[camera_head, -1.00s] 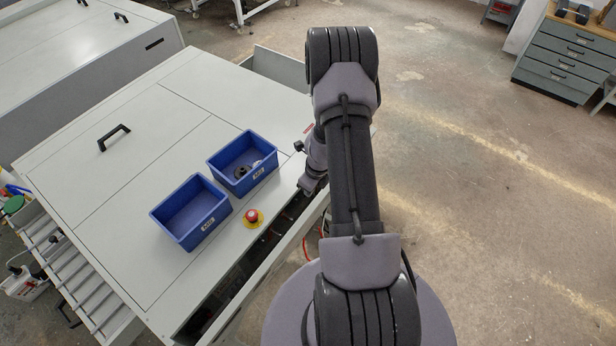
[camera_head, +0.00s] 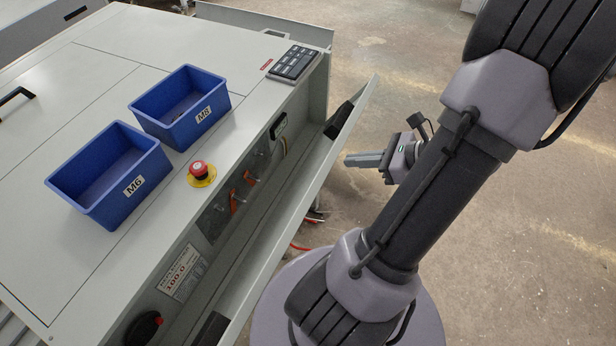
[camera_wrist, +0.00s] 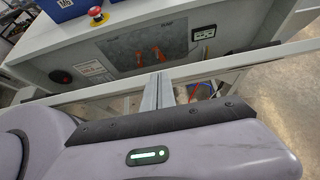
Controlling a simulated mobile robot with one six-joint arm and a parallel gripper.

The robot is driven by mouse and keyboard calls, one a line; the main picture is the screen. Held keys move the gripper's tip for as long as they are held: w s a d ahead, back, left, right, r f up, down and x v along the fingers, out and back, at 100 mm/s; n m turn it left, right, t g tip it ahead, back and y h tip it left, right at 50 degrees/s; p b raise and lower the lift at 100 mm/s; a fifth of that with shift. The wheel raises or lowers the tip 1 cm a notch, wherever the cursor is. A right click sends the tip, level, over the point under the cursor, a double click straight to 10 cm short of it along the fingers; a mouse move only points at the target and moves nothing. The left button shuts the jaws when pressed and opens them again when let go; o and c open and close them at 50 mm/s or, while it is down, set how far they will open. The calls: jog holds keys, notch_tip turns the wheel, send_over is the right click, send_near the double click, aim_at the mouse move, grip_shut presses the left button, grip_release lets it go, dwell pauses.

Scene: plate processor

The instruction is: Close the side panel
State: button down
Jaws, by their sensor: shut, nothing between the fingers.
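The side panel (camera_head: 308,192) is a long pale grey flap along the machine's side. It stands tilted outward, with an open gap between it and the machine. My gripper (camera_head: 348,160) is shut and empty, on the outer side of the panel near its far end in the head view. Its fingers point toward the panel. In the wrist view the shut fingers (camera_wrist: 157,88) reach up to the panel's top edge (camera_wrist: 225,66); I cannot tell whether they touch it. The panel's outer face is mostly hidden in the head view.
The grey machine top (camera_head: 95,255) holds two blue bins, M6 (camera_head: 110,205) and M8 (camera_head: 180,130), a red emergency button (camera_head: 199,170) and a keypad (camera_head: 294,62). Orange-handled switches (camera_head: 240,195) sit inside the opening. Floor (camera_head: 480,240) to the right is clear.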

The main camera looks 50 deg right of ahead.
aim_at(322, 167)
jog(key=b+x, duration=0.2)
jog(key=x, duration=0.7)
jog(key=shift+w+f, duration=0.2)
jog(key=shift+w, duration=0.05)
jog(key=w, duration=0.2)
jog(key=w+r, duration=0.1)
jog(key=w, duration=0.1)
jog(key=shift+a+r, duration=0.1)
jog(key=shift+a, duration=0.25)
jog(key=shift+s, duration=0.2)
dwell(0.6)
